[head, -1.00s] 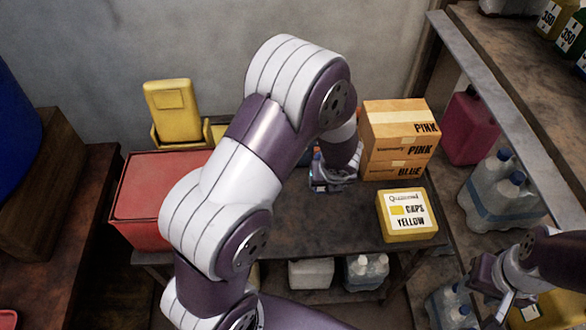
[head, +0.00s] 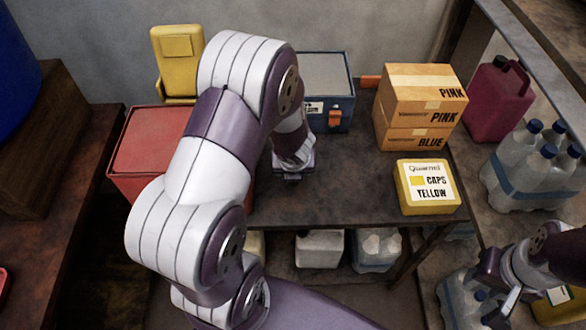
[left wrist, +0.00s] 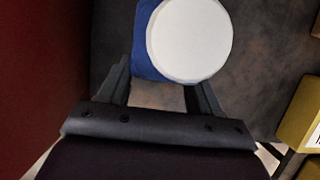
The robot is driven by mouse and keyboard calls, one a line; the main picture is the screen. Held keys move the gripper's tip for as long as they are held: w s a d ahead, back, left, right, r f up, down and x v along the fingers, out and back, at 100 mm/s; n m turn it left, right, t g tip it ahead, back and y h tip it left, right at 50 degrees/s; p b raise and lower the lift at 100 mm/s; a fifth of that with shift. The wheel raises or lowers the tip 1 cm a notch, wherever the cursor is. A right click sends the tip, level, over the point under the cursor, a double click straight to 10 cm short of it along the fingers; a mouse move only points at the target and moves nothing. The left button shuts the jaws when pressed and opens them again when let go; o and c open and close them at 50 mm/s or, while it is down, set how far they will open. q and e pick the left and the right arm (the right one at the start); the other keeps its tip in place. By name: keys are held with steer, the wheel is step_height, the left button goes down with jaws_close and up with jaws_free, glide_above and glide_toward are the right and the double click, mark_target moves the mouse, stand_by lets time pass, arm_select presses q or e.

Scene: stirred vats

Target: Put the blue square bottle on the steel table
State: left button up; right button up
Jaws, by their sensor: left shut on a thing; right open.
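The blue square bottle (left wrist: 150,45) with a wide white cap (left wrist: 190,40) is between the fingers of my left gripper (left wrist: 160,90) in the left wrist view. The gripper is shut on it. In the head view my left gripper (head: 292,174) is over the dark top of the steel table (head: 335,205), and the bottle is hidden behind it. I cannot tell whether the bottle touches the tabletop. My right gripper (head: 502,302) is open and empty at the lower right, beside the shelf.
A red bin (head: 145,145) stands left of my left gripper. A blue box (head: 338,112), stacked cartons (head: 410,100) and a yellow caps box (head: 425,187) stand on the table. Bare tabletop lies between gripper and yellow box. Bottle packs (head: 530,170) sit on the right shelf.

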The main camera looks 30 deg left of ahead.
arm_select(q)
steer(key=shift+f, duration=0.15)
steer(key=o, duration=1.3)
steer(key=shift+r, duration=0.3)
steer(key=s+d+r+n+g+p, duration=0.1)
steer(key=s+d+r+n+p, duration=0.1)
steer(key=r+n, duration=0.3)
steer(key=s+d+r+n+h+p, duration=0.1)
steer(key=s+r+n, duration=0.4)
steer(key=n, duration=0.9)
steer(key=s+d+r+n+g+h+p, duration=0.1)
steer(key=s+d+r+n+p, duration=0.2)
steer(key=n, duration=0.7)
steer(key=shift+s+d+r+g, duration=0.15)
steer(key=shift+d+r, duration=0.55)
steer(key=shift+r, duration=0.1)
steer(key=shift+s+d+r+g, duration=0.15)
steer(key=shift+d+r, duration=0.5)
steer(key=shift+r, duration=0.1)
